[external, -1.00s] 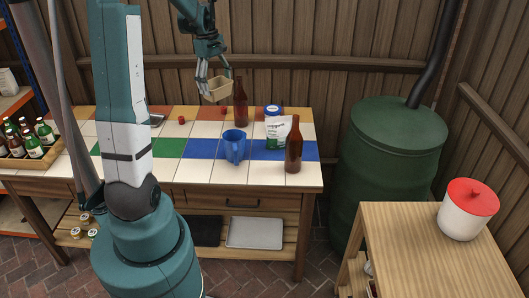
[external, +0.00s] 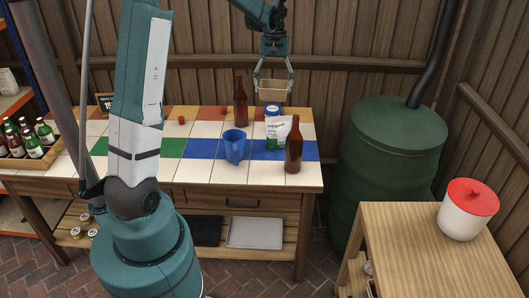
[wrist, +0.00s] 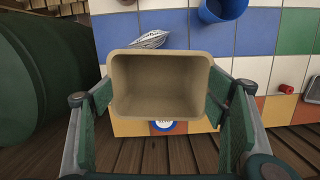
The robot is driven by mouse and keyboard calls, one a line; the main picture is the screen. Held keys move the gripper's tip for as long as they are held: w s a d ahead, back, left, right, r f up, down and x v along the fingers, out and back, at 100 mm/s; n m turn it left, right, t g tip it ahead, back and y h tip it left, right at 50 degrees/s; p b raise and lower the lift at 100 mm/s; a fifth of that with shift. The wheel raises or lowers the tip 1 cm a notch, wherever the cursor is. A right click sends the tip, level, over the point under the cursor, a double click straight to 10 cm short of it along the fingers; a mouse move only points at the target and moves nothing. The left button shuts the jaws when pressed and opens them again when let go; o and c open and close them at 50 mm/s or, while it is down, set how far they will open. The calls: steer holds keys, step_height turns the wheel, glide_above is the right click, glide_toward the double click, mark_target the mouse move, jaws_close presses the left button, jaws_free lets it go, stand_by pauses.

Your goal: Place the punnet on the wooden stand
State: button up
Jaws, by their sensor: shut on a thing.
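The punnet (external: 272,90) is a tan, open-topped tray, held up in the air above the back right of the tiled table. My gripper (external: 273,79) is shut on it, with a finger on each of its short ends. In the wrist view the punnet (wrist: 160,85) looks empty and sits between the green finger pads. The only wooden stand-like piece I can make out is the wooden side unit (external: 405,240) at the front right, well away from the punnet.
A red-lidded white pot (external: 467,210) stands on the side unit. Below and near the punnet are a blue-lidded jar (external: 272,111), a white bag (external: 277,131) and brown bottles (external: 240,103), (external: 293,148). A blue jug (external: 234,146) is mid-table. A green barrel (external: 390,165) stands right of the table.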

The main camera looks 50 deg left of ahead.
steer(key=w+d+m+y, duration=0.1)
steer(key=w+d+m, duration=0.2)
steer(key=d, duration=0.4)
steer(key=w+d+m, duration=0.3)
steer(key=w+d, duration=0.1)
steer(key=d, duration=0.3)
steer(key=w+d+m+y, duration=0.25)
steer(key=d+m, duration=1.35)
steer(key=d, duration=2.5)
steer(key=s+d+m+t, duration=0.1)
steer(key=s+d+m, duration=0.35)
steer(key=d, duration=0.65)
steer(key=s+d+m+t+h, duration=0.1)
steer(key=s+d+m, duration=0.35)
steer(key=d, duration=0.75)
steer(key=s+d+m+t, duration=0.1)
steer(key=s+d+m, duration=0.35)
steer(key=d, duration=0.65)
step_height(320, 180, down, 17)
steer(key=shift+s+d+f+p, duration=0.2)
steer(key=shift+s+d+p, duration=0.1)
steer(key=shift+s+p, duration=0.1)
steer(key=shift+f+b, duration=0.4)
steer(key=shift+f, duration=2.7)
